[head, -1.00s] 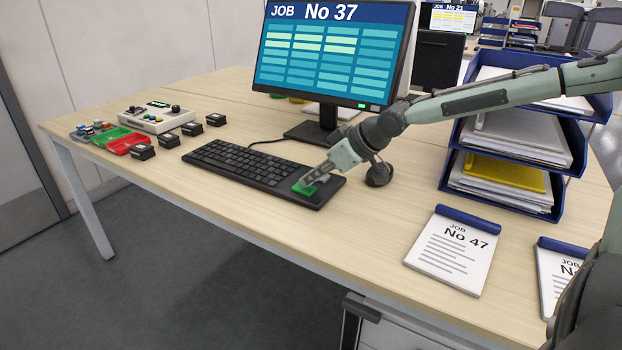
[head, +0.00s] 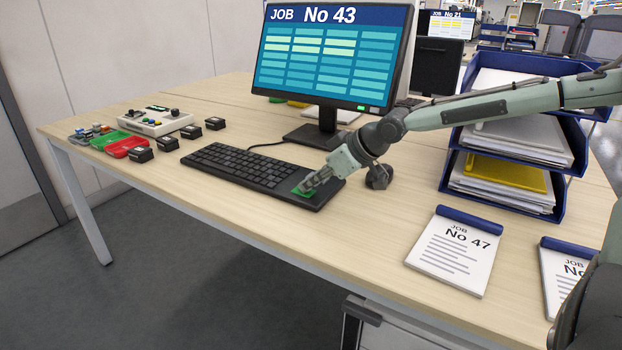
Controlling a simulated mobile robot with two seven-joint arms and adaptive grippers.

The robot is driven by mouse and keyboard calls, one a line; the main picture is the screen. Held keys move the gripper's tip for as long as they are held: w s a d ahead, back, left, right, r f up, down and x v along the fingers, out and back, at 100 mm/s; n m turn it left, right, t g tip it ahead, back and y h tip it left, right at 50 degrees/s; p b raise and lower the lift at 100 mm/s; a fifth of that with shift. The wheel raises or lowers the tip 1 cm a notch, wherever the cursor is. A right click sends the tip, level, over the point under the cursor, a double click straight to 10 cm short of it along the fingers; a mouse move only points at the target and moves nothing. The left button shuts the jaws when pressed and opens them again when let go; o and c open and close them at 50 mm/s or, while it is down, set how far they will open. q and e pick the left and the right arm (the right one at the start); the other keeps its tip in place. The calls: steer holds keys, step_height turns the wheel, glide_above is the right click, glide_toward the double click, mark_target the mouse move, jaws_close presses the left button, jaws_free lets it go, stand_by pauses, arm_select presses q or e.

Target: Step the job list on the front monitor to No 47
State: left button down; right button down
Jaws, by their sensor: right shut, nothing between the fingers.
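The front monitor (head: 328,58) shows JOB No 43 above rows of teal and yellow-green cells. The black keyboard (head: 238,168) lies in front of it, with a large green key (head: 303,192) at its right end. My right gripper (head: 304,189) is shut and empty, its fingertips at the green key and hiding part of it. I cannot tell whether the key is pressed down. A job sheet (head: 452,255) reading No 47 lies flat on the desk to the right. My left gripper is not in view.
A dark mouse (head: 379,176) sits beside my right gripper, partly hidden. Blue stacked trays (head: 447,187) with papers stand at the right. A second job sheet (head: 565,272) is partly cut off. Small black boxes, red and green bins (head: 127,147) and a control box (head: 155,122) are at the left.

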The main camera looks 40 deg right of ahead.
steer(key=shift+s+d+f, duration=0.1)
steer(key=shift+s+f, duration=0.2)
steer(key=shift+f, duration=0.2)
steer(key=shift+s+d+r, duration=0.3)
steer(key=shift+s+r, duration=0.1)
steer(key=shift+r, duration=0.3)
steer(key=shift+s+r, duration=0.25)
steer(key=shift+r, duration=0.25)
steer(key=shift+s+r, duration=0.25)
steer(key=shift+r, duration=0.2)
steer(key=shift+v, duration=2.3)
steer(key=shift+w+d, duration=0.1)
